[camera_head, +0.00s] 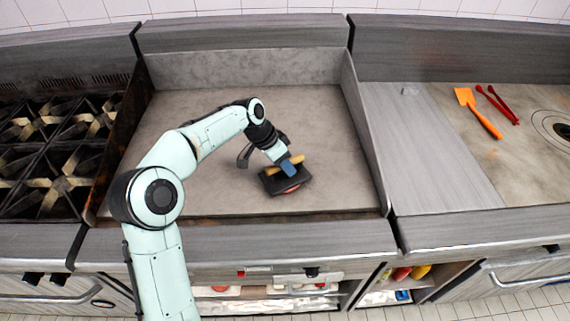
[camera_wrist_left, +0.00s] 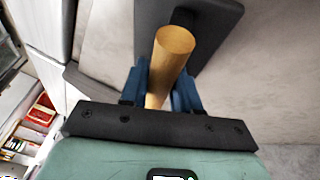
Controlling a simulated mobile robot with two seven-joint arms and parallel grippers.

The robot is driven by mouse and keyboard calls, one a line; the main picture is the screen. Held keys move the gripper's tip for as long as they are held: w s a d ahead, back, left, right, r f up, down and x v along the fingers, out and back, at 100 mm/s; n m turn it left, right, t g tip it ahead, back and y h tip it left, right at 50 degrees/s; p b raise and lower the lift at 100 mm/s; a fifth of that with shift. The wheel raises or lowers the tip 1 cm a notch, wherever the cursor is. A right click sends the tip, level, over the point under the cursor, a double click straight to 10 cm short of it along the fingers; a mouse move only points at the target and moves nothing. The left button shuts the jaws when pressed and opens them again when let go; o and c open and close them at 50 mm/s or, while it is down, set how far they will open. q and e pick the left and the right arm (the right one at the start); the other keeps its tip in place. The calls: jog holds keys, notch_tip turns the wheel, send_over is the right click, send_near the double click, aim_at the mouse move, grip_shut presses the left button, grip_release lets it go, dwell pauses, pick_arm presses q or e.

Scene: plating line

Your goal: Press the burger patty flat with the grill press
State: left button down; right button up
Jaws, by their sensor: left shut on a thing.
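The grill press (camera_head: 272,186) is a dark flat plate with a wooden handle. It is on or just above the griddle (camera_head: 220,110), right of the middle in the head view. My left gripper (camera_head: 291,165) is shut on the wooden handle, which shows between the blue fingers (camera_wrist_left: 160,92) in the left wrist view. The dark press plate (camera_wrist_left: 205,25) shows behind the handle there. The burger patty (camera_head: 291,189) shows only as a thin reddish edge under the press plate; the rest is hidden. I cannot tell how flat it is. My right gripper is not in view.
Raised metal walls border the griddle at the back and sides. A burner stove (camera_head: 55,130) stands at the left. An orange spatula (camera_head: 480,114) and red tongs (camera_head: 498,103) lie on the right counter. The griddle's left part is clear.

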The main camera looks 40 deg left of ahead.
pick_arm(q)
jog(key=shift+s+f, duration=0.15)
jog(key=shift+f, duration=0.05)
jog(key=shift+w+r+p, duration=0.2)
jog(key=shift+r+p, duration=1.35)
jog(key=shift+r, duration=1.2)
jog(key=shift+r+p, duration=0.95)
jog(key=shift+r, duration=1)
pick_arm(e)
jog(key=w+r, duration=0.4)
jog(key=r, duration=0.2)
pick_arm(q)
jog(key=shift+d+f, duration=0.1)
